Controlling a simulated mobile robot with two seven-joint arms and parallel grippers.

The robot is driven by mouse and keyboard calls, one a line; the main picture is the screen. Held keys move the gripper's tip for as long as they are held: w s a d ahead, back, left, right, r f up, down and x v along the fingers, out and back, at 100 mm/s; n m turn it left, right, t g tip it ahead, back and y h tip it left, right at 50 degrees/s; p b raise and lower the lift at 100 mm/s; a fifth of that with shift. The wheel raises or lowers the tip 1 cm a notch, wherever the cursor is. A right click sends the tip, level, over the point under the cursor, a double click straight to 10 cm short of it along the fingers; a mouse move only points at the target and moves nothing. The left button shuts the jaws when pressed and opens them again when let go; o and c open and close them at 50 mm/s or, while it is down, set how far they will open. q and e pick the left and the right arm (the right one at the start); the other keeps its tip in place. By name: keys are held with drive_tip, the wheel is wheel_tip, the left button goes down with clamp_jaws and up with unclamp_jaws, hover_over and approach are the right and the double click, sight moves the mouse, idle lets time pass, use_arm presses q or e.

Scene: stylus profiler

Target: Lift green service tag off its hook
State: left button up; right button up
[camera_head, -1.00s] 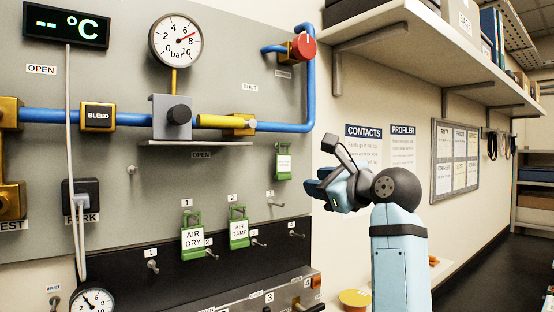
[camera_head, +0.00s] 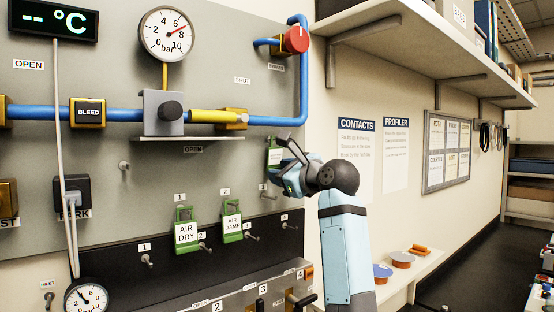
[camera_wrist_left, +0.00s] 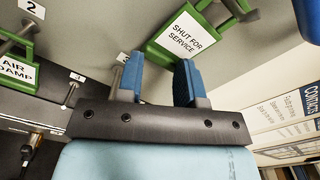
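The green service tag (camera_head: 274,156) hangs at the right side of the grey panel, its lower part hidden behind my gripper in the head view. In the left wrist view the tag (camera_wrist_left: 184,36) reads "SHUT FOR SERVICE", and its green loop is around a grey hook (camera_wrist_left: 241,9) at the top. My left gripper (camera_head: 282,178) is at the tag's lower end. In the left wrist view the gripper's two blue fingers (camera_wrist_left: 158,80) are apart with nothing between them; the tag's lower edge is just beyond the fingertips. Contact cannot be told. My right gripper is out of view.
Two other green tags, AIR DRY (camera_head: 186,232) and AIR DAMP (camera_head: 232,225), hang to the lower left. Bare pegs (camera_head: 147,260) stick out nearby. A blue pipe (camera_head: 303,75) with a red knob (camera_head: 295,40) and a wall shelf (camera_head: 420,50) are above.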

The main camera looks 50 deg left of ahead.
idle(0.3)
use_arm(q)
drive_tip(key=shift+b, duration=0.35)
clamp_jaws()
drive_tip(key=shift+o, duration=0.6)
unclamp_jaws()
drive_tip(key=shift+d, duration=0.1)
drive_tip(key=d+b, duration=0.2)
drive_tip(key=d, duration=0.5)
drive_tip(key=shift+s+b, duration=0.3)
drive_tip(key=shift+b, duration=0.1)
